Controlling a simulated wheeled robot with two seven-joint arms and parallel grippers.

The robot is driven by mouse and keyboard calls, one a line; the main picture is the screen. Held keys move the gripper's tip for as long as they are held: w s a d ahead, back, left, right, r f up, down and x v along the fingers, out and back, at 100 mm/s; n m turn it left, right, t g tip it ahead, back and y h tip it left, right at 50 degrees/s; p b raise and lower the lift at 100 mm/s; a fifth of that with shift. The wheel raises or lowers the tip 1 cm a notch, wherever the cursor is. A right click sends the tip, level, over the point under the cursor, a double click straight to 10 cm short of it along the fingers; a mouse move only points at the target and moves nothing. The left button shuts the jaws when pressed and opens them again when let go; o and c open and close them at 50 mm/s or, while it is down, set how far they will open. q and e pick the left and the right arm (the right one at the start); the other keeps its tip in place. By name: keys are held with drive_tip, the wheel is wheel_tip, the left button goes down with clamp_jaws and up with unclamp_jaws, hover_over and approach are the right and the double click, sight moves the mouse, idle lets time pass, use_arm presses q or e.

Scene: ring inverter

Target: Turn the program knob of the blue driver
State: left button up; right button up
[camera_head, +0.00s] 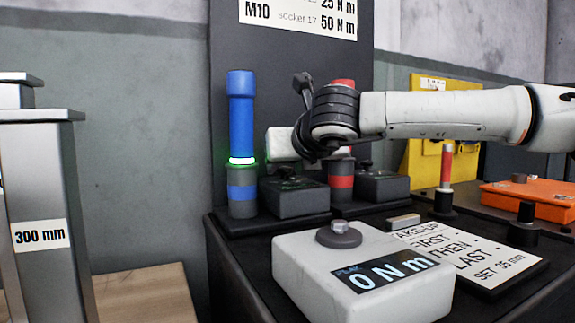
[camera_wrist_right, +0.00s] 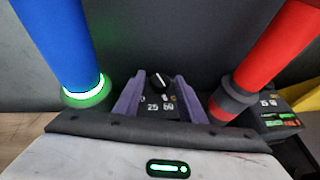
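The blue driver (camera_head: 241,115) stands upright in its holder, with a glowing green-white ring at its lower end. It also shows at the left of the right wrist view (camera_wrist_right: 55,40). The dark program box (camera_head: 294,197) sits beside the holder. Its program knob (camera_wrist_right: 160,82), black with a white mark, shows in the right wrist view above printed numbers. My right gripper (camera_wrist_right: 158,88) is open, its two purple fingers apart on either side of the knob. Contact cannot be told. In the head view the right gripper (camera_head: 287,170) is over the box and hides the knob. My left gripper is not in view.
A red driver (camera_wrist_right: 268,55) stands to the right, with another dark box (camera_head: 382,187) beside it. A white meter reading 0 Nm (camera_head: 300,255) is in front. A grey 300 mm column (camera_head: 40,180) is at left. A dark panel (camera_head: 300,70) rises behind.

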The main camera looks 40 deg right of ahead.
drive_tip(key=shift+o, duration=0.3)
drive_tip(key=shift+s, duration=0.1)
drive_tip(key=shift+s+a+r, duration=0.15)
drive_tip(key=shift+s+r, duration=0.1)
drive_tip(key=p+v, duration=0.1)
drive_tip(key=v, duration=0.8)
drive_tip(key=shift+s+a, duration=0.2)
